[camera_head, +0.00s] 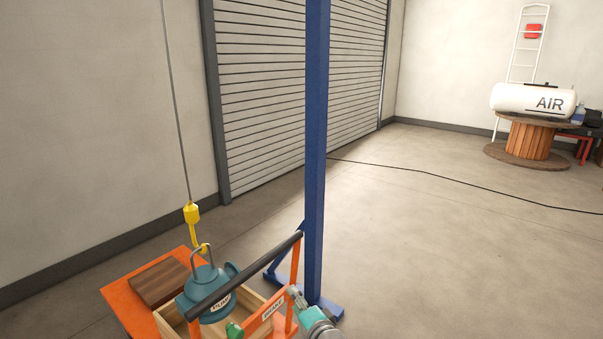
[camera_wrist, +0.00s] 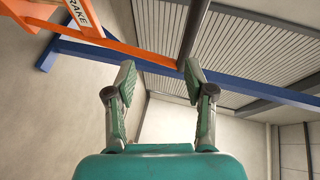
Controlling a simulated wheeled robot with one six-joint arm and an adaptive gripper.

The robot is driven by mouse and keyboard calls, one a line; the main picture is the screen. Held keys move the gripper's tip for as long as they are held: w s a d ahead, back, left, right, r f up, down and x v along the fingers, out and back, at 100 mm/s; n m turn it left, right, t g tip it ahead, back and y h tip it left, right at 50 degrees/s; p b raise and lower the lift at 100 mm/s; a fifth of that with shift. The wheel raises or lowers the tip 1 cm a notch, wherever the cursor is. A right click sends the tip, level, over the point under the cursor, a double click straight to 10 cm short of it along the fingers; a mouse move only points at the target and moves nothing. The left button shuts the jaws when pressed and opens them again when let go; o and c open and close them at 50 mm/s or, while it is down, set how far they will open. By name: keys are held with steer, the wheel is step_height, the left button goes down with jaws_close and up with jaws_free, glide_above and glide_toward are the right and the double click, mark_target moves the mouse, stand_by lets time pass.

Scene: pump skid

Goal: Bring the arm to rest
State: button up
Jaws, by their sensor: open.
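My gripper (camera_wrist: 160,80) is open in the wrist view, with its two grey-green fingers apart and nothing held between them. A dark round bar (camera_wrist: 192,32) runs close to the right fingertip; I cannot tell whether they touch. The orange frame (camera_wrist: 130,50) with a BRAKE label shows beyond the fingers. In the head view part of my teal and grey arm end (camera_head: 318,324) shows at the bottom edge, just right of the orange frame (camera_head: 268,317); its fingertips are not clear there.
A teal pump (camera_head: 207,285) hangs on or rests under a yellow hook (camera_head: 193,220), at a wooden crate (camera_head: 167,322). The dark bar (camera_head: 245,272) slopes above it. A blue post (camera_head: 316,150) stands close behind. Open floor lies right.

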steer(key=s+d+f+n+h, duration=0.15)
steer(key=s+d+f, duration=0.35)
steer(key=s, duration=0.5)
steer(key=s+d+f+n+h, duration=0.1)
steer(key=s+d+f+h, duration=0.1)
steer(key=s+d+f, duration=0.5)
steer(key=s+d+f+n+h, duration=0.1)
steer(key=s+d+f+n, duration=0.15)
steer(key=s, duration=0.95)
steer(key=s+d+r+n+h, duration=0.1)
steer(key=s+d+r+n, duration=0.1)
steer(key=s, duration=0.7)
steer(key=s+d+r+n, duration=0.2)
steer(key=s+r, duration=0.3)
steer(key=s, duration=0.4)
steer(key=s+d+r+n+h, duration=0.1)
steer(key=s+r, duration=0.2)
steer(key=s, duration=0.6)
steer(key=shift+s+d+r+n+t+h, duration=0.25)
steer(key=shift+d+r+n+t+h, duration=0.1)
steer(key=shift+d+r+n+t, duration=0.05)
